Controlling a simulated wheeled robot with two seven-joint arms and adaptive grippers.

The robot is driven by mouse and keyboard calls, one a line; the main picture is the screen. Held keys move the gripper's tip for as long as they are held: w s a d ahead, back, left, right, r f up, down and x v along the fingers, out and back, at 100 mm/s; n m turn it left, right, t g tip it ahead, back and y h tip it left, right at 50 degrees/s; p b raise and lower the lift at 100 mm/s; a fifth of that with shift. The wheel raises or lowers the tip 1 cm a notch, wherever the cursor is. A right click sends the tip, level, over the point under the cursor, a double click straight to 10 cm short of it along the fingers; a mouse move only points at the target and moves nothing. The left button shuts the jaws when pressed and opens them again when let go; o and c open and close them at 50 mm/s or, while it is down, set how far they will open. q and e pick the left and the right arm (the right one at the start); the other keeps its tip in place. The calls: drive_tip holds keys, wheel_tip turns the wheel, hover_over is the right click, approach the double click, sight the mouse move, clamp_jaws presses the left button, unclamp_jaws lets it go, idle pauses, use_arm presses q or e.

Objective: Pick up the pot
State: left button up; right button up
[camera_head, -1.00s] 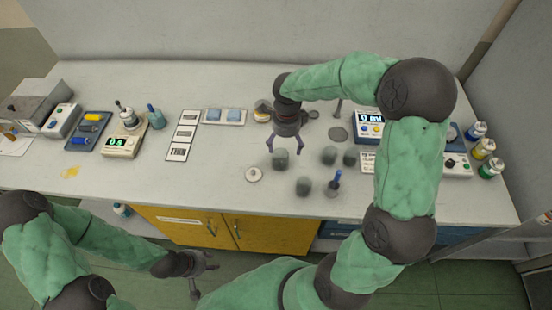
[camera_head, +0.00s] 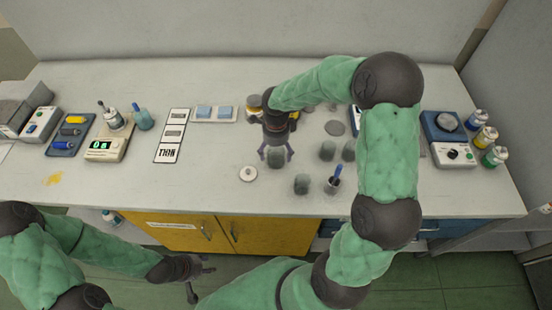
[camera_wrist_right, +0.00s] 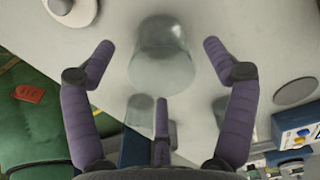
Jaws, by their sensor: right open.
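Several grey-green, glassy pots stand on the white counter. One pot (camera_head: 276,160) is below my right gripper (camera_head: 276,156). In the right wrist view this pot (camera_wrist_right: 162,55) lies between the spread purple fingers of the right gripper (camera_wrist_right: 158,46), with a gap on both sides. The right gripper is open and empty; I cannot tell how far above the counter its tips are. Other pots are to the right (camera_head: 327,151) and in front (camera_head: 301,184); another holds a blue-handled tool (camera_head: 335,181). My left gripper (camera_head: 200,278) is open and empty, in front of the counter and below its top.
A grey disc (camera_head: 335,128) lies behind right. Colored bottles (camera_head: 485,138) stand right. The counter's front strip is mostly clear.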

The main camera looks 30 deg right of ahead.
sight(275, 157)
drive_tip(key=f, duration=0.1)
drive_tip(key=f+b, duration=0.1)
drive_tip(key=f, duration=0.2)
drive_tip(key=shift+w+a+f, duration=0.2)
drive_tip(key=shift+w, duration=0.05)
drive_tip(key=c, duration=1.2)
drive_tip(key=shift+o, duration=0.2)
drive_tip(key=shift+r, duration=0.1)
